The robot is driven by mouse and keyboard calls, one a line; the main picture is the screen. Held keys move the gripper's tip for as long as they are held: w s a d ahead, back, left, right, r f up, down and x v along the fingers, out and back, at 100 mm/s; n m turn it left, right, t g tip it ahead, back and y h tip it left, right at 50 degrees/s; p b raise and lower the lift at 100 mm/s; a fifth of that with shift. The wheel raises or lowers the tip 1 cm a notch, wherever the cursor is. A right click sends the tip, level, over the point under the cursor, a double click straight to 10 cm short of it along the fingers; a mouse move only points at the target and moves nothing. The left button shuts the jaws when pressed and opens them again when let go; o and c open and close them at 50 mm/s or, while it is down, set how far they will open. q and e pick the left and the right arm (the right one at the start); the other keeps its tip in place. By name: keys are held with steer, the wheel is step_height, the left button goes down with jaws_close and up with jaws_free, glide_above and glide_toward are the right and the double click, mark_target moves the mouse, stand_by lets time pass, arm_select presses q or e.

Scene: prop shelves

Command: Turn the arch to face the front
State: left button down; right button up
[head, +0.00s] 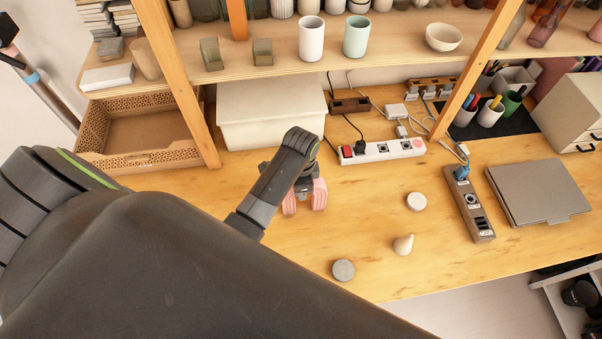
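A pink piece that looks like the arch (320,196) stands on the wooden table, in front of the white box. Two pink parts show, one on each side of my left gripper (304,186); the rest is hidden behind the gripper and wrist. My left gripper reaches down over it from the lower left. Its fingertips are too small and covered to tell whether they are open, shut or touching the pink piece. Which way the arch faces cannot be told. My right gripper is not in view.
A white lidded box (270,112) and a power strip (382,150) stand behind. A white disc (416,201), a small cone-like piece (403,244) and a grey disc (343,270) lie to the right. A laptop (538,191) lies farther right. Shelf posts rise behind.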

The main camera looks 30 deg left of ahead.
arm_select(q)
steer(key=shift+f, duration=0.3)
stand_by(0.5)
steer(key=c, duration=1)
jaws_free()
steer(key=shift+o, duration=0.2)
